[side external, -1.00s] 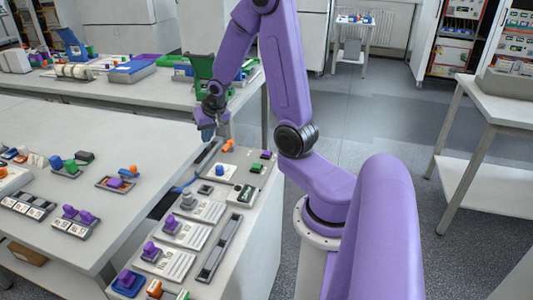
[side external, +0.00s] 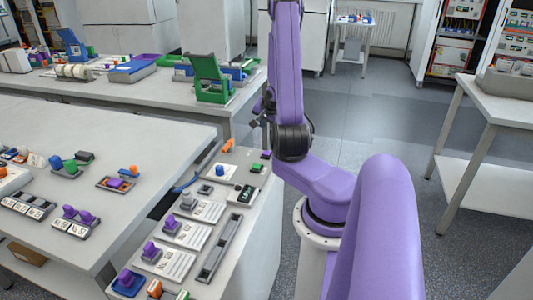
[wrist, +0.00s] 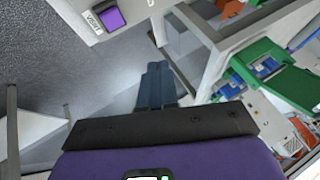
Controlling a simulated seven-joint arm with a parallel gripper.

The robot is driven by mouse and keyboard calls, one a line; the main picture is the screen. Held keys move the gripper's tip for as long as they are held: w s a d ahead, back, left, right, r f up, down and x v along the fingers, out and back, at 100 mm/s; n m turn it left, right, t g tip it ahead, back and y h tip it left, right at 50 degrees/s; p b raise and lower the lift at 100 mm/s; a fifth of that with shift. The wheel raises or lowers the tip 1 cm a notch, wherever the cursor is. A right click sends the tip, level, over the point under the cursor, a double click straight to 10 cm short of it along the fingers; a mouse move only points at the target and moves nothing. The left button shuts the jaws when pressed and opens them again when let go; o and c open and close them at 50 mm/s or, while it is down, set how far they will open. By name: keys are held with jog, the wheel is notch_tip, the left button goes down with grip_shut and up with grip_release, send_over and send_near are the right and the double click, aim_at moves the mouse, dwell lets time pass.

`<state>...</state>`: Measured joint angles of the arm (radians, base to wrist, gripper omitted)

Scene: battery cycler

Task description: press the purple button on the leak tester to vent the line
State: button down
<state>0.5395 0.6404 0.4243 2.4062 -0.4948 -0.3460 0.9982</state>
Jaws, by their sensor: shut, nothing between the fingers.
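The purple button (side external: 266,154) is a small square button at the far right corner of the near bench in the side external view. In the wrist view the purple button (wrist: 111,18) sits at the top left, on a pale panel beside a small printed label. My gripper (wrist: 158,68) is shut and empty, with its dark blue fingers together below and to the right of the button in the picture. It is apart from the button. In the side external view the fingers are mostly hidden behind my arm.
A green button (side external: 256,167), a blue button (side external: 220,171) and an orange handle (side external: 228,146) stand close to the purple button. A green holder (side external: 211,80) stands on the back bench.

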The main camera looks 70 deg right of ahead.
aim_at(267, 153)
jog(key=shift+s+d+f+m, duration=0.1)
jog(key=shift+s+d+m, duration=0.3)
jog(key=shift+s, duration=0.25)
jog(key=shift+f, duration=4.4)
jog(key=shift+f, duration=0.15)
jog(key=shift+f, duration=0.3)
jog(key=shift+f, duration=0.5)
jog(key=shift+r, duration=0.95)
